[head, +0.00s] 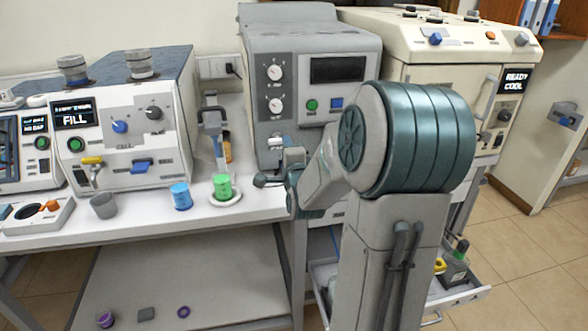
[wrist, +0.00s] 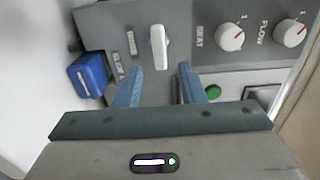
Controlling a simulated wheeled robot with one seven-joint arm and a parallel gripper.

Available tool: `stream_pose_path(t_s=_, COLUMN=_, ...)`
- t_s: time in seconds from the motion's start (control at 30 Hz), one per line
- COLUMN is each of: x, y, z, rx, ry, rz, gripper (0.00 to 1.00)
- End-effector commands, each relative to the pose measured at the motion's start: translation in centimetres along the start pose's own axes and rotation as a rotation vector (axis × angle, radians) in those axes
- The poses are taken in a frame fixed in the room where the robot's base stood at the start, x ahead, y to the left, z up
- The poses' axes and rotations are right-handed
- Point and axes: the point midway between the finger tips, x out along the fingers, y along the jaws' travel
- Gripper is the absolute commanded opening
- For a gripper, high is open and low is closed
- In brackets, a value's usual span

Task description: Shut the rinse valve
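A white lever handle (wrist: 160,48), which I take to be the rinse valve, sits on a grey panel in the wrist view. Its long side runs up and down in that picture. It also shows in the head view (head: 276,141), low on the front of the grey machine (head: 300,35), below two knobs. My gripper (wrist: 161,70) is open, its two blue fingers apart. The handle's lower end appears between the fingertips; I cannot tell whether they touch it. Labels beside the handle are too blurred to read surely. In the head view my arm partly hides the machine's lower front.
A blue block (wrist: 88,75) lies left of the handle in the wrist view. Knobs marked HEAT (wrist: 230,37) and FLOW (wrist: 290,33) and a green button (wrist: 213,92) are to the right. A blue cup (head: 181,197) and a green cup (head: 222,188) stand on the bench.

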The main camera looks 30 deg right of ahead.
Motion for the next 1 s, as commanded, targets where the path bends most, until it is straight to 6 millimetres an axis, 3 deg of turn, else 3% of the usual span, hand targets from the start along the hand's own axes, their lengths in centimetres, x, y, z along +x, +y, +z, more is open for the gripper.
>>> stream_pose_path(t_s=0.4, x=-8.1, y=0.0, z=0.0, rx=-0.002, ry=0.001, rz=-0.001, gripper=0.36)
stream_pose_path(t_s=1.0, x=-10.5, y=0.2, z=-0.1, rx=0.001, ry=0.001, rz=0.000, gripper=0.36)
